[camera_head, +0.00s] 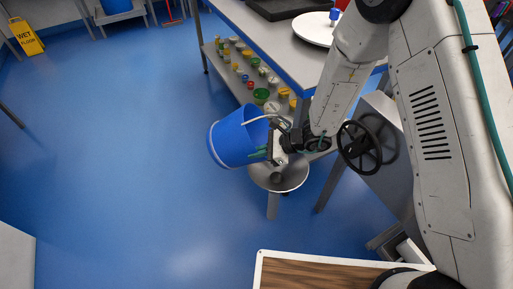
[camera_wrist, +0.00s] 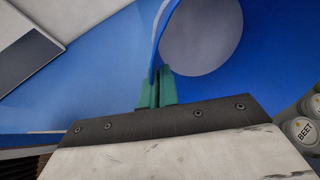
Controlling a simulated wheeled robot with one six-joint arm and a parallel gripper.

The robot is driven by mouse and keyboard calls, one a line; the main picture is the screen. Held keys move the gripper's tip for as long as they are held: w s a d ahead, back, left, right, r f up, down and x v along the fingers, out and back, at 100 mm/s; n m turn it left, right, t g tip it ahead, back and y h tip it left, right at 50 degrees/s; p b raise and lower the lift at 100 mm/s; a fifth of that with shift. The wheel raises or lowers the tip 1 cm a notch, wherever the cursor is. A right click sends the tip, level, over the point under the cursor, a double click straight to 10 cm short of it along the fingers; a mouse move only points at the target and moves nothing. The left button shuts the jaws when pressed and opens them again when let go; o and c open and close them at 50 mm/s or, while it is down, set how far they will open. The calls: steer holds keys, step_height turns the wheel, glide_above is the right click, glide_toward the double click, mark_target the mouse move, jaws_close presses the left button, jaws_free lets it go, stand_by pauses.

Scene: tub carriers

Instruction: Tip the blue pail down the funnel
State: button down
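The blue pail (camera_head: 230,142) hangs in the air in the head view and looks tilted, with its pale bail handle arching to the right. My gripper (camera_head: 263,153) is at its right side. In the wrist view the green fingers (camera_wrist: 157,90) are closed on the pail's thin wall (camera_wrist: 160,35). A grey disc shows against the blue on the right there; I cannot tell if it is the pail's bottom or contents. The wide grey funnel (camera_head: 288,184) stands just below and right of the pail, with a dark hole near its middle, partly under my gripper.
A blue-edged bench (camera_head: 270,45) with a shelf of several jars and cans (camera_head: 262,95) stands behind. A black handwheel (camera_head: 359,148) is right of the funnel. A wood-topped surface (camera_head: 320,274) is in front. Blue floor at left is open, with a wet-floor sign (camera_head: 26,37) far off.

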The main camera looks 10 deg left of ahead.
steer(key=shift+w+d+f+y, duration=0.1)
steer(key=shift+d+f+y, duration=0.35)
steer(key=shift+d+y, duration=0.7)
steer(key=shift+y, duration=0.25)
steer(key=shift+w+d+r+y, duration=0.1)
steer(key=shift+d+r+y, duration=0.15)
steer(key=shift+d+y, duration=0.3)
steer(key=shift+w+d+r+y, duration=0.1)
steer(key=shift+d+r+y, duration=0.15)
steer(key=shift+d+y, duration=0.3)
steer(key=shift+s+a, duration=0.1)
steer(key=shift+a, duration=0.05)
